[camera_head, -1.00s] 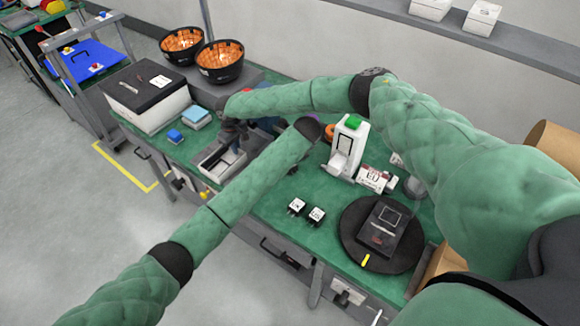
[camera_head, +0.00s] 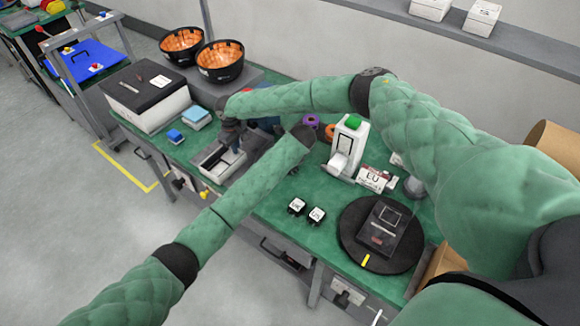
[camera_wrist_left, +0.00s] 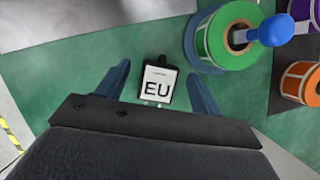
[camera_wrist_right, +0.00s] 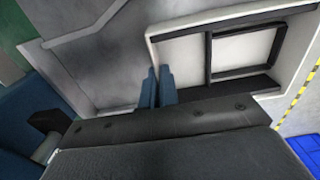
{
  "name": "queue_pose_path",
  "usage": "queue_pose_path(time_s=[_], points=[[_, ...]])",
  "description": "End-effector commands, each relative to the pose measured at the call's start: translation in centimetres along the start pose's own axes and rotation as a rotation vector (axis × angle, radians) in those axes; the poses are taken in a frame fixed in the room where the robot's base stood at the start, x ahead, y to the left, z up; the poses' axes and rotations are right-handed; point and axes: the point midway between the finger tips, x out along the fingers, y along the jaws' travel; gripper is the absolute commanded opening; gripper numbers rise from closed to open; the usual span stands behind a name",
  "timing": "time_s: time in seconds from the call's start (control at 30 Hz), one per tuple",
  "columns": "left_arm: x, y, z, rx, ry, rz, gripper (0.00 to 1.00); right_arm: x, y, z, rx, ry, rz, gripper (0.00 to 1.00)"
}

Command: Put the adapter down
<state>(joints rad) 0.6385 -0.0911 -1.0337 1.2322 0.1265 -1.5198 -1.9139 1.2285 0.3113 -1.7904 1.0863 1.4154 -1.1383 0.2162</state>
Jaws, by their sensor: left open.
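The adapter (camera_wrist_left: 157,84), a small block with a white face marked EU, is over the green mat between the fingers of my left gripper (camera_wrist_left: 158,74) in the left wrist view. The fingers are open, with a gap on each side of the adapter. Whether it touches the mat is hard to tell. In the head view my left arm hides this spot. My right gripper (camera_wrist_right: 159,86) has its fingers together with nothing visible between them. It is over the grey tray area (camera_head: 222,160).
Label rolls, one green (camera_wrist_left: 230,38) with a blue knob above, stand close right of the left gripper. Two more adapters (camera_head: 306,210) sit on the green bench.

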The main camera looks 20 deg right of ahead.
Motion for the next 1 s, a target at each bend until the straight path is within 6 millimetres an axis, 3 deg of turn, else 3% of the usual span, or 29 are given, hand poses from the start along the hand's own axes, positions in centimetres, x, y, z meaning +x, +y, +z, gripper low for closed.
queue_pose_path(time_s=[0.63, 0.67, 0.9, 1.0], points=[[0.41, 0.01, -0.17, 0.000, 0.000, 0.000, 0.66, -0.01, 0.00, -0.01, 0.000, 0.000, 0.000, 0.00], [0.41, 0.01, -0.17, 0.000, 0.000, 0.000, 0.64, -0.01, 0.00, -0.01, 0.000, 0.000, 0.000, 0.00], [0.41, 0.01, -0.17, 0.000, 0.000, 0.000, 0.17, -0.01, 0.01, -0.01, 0.000, 0.000, 0.000, 0.00], [0.39, 0.00, -0.15, 0.000, 0.000, 0.000, 0.12, -0.02, 0.00, -0.01, 0.000, 0.000, 0.000, 0.00]])
